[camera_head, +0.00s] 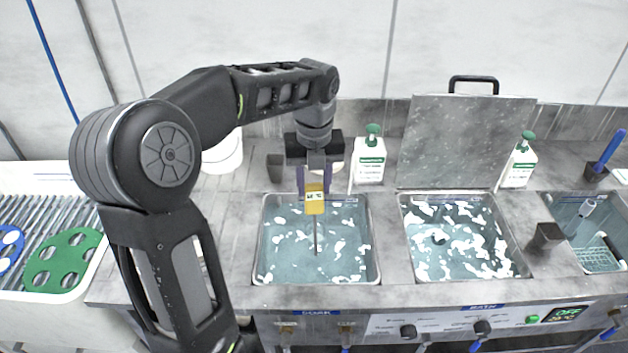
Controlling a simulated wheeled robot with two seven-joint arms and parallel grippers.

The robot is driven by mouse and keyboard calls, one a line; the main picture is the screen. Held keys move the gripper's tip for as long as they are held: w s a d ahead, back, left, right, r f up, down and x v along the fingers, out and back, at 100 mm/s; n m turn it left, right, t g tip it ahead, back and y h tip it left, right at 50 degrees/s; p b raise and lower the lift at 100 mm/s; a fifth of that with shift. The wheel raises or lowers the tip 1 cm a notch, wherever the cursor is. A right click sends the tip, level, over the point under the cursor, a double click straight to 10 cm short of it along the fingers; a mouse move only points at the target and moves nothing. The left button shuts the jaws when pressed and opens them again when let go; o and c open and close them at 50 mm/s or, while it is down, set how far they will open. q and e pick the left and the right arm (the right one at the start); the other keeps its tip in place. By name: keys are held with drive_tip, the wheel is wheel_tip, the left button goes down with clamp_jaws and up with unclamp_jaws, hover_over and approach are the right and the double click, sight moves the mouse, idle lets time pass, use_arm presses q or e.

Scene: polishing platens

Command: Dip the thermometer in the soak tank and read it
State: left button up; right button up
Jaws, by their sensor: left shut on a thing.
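My left gripper (314,186) is over the back part of the soak tank (262,279), shut on the yellow thermometer (315,205). The thermometer is upright, with a small pale display on its yellow head and a thin dark probe pointing down. The probe's lower end appears against the foamy water in the tank; I cannot tell whether the tip is under the surface. The display's digits are too small to read. A blue label reading SOAK is on the tank's front edge. My right gripper is not in view.
To the right is the bath tank (465,283) with its grey lid (465,143) raised. Bottles with green caps (370,160) stand behind the tanks. A dark cup (545,238) stands right of the bath. At left a white rack (40,300) holds a green platen carrier (62,262).

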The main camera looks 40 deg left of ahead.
sight(314, 201)
use_arm(q)
drive_tip(key=shift+f, duration=0.8)
wheel_tip(314, 201, down, 3)
drive_tip(key=shift+s+f+b, duration=0.1)
drive_tip(key=shift+f+b, duration=0.1)
drive_tip(key=shift+b, duration=0.15)
wheel_tip(314, 201, down, 9)
drive_tip(key=b, duration=0.7)
drive_tip(key=shift+r, duration=0.25)
idle(0.3)
